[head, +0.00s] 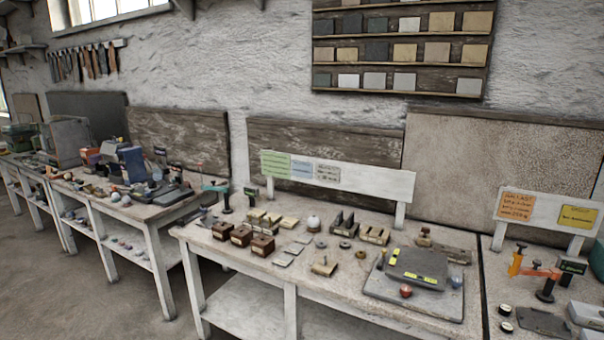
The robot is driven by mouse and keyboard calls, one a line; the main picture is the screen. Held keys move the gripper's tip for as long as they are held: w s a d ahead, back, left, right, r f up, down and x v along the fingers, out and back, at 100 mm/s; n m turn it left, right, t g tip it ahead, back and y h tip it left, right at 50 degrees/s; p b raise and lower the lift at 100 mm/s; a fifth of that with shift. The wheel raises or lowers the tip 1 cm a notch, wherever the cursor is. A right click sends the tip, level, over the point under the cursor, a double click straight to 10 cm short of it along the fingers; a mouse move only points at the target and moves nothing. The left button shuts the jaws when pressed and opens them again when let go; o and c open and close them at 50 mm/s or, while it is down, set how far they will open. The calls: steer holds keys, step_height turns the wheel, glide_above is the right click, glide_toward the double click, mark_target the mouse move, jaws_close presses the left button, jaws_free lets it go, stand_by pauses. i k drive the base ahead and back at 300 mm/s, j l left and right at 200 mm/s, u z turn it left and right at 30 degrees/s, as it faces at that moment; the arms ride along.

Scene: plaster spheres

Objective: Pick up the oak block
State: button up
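My gripper does not show in this view. Several wooden pieces stand on the middle table (345,290), and I cannot tell which one is the oak block. Dark brown blocks with pale labels, such as this brown block (262,245), stand near the table's left front edge. Behind them lie pale wood pieces, such as this pale piece (289,222). A tan block (324,267) with a small upright part on it sits alone near the front middle. All are small and distant here.
A grey slab with a dark box (417,267) and a red ball (406,291) takes up the table's right side. A white sign board (340,176) stands along the back. Cluttered tables (150,208) continue left. The floor (90,290) at front left is clear.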

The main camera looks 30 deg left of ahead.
mark_target(240, 237)
steer(key=j+u, duration=0.15)
steer(key=j, duration=0.3)
steer(key=i+j+u, duration=0.2)
steer(key=j, duration=0.25)
steer(key=j+u, duration=0.15)
steer(key=j, duration=0.3)
steer(key=i+j+u, duration=0.15)
steer(key=j, duration=0.25)
steer(key=i+j+u, duration=0.2)
steer(key=j, duration=0.2)
steer(key=i+j+u, duration=0.15)
steer(key=j, duration=0.25)
